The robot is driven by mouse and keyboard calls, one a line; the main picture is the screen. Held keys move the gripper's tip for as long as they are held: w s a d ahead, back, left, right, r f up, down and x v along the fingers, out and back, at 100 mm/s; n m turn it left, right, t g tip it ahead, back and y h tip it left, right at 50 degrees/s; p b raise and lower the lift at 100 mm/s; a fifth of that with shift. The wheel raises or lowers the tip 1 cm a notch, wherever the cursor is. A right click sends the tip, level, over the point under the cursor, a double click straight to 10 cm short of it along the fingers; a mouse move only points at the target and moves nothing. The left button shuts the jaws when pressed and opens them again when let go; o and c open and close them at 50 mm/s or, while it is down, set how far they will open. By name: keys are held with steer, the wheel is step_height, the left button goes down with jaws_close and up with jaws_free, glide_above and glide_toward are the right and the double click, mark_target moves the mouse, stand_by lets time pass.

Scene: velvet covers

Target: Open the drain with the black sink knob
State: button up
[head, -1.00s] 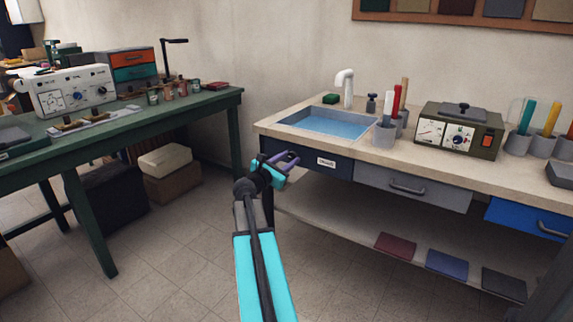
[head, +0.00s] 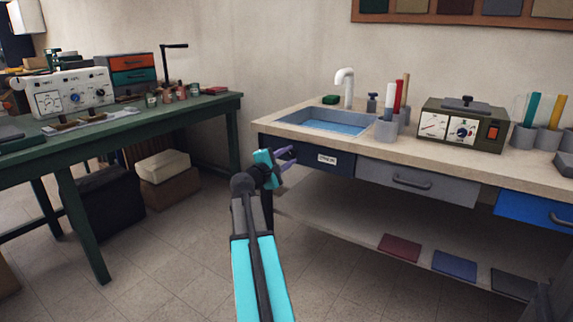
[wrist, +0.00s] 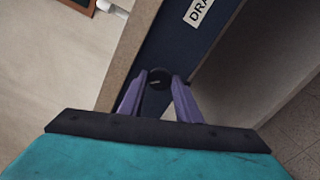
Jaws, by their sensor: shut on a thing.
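The black sink knob (wrist: 158,78) shows in the wrist view, round with a pale mark on its face, on the dark blue front panel (wrist: 185,52) of the sink bench. My gripper (wrist: 160,84) has its two purple fingers on either side of the knob, shut on it. In the head view my gripper (head: 286,157) is at the left end of that panel, left of a white label (head: 327,159); the knob is hidden there. The sink (head: 340,121) above holds blue water (head: 335,127), its surface below the rim. The drain itself cannot be seen.
A white faucet (head: 346,85) stands behind the sink. Holders with tools (head: 388,130) and a green device (head: 462,125) stand on the bench to the right. A grey drawer (head: 415,184) is beside the panel. A green table (head: 120,120) stands at the left, with open floor between.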

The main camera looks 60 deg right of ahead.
steer(key=shift+w+r+m+b, duration=0.1)
steer(key=shift+m+b, duration=0.5)
steer(key=shift+m, duration=0.4)
steer(key=o, duration=1.1)
steer(key=shift+c, duration=0.2)
steer(key=shift+a, duration=0.8)
steer(key=a+p, duration=0.3)
steer(key=a, duration=0.9)
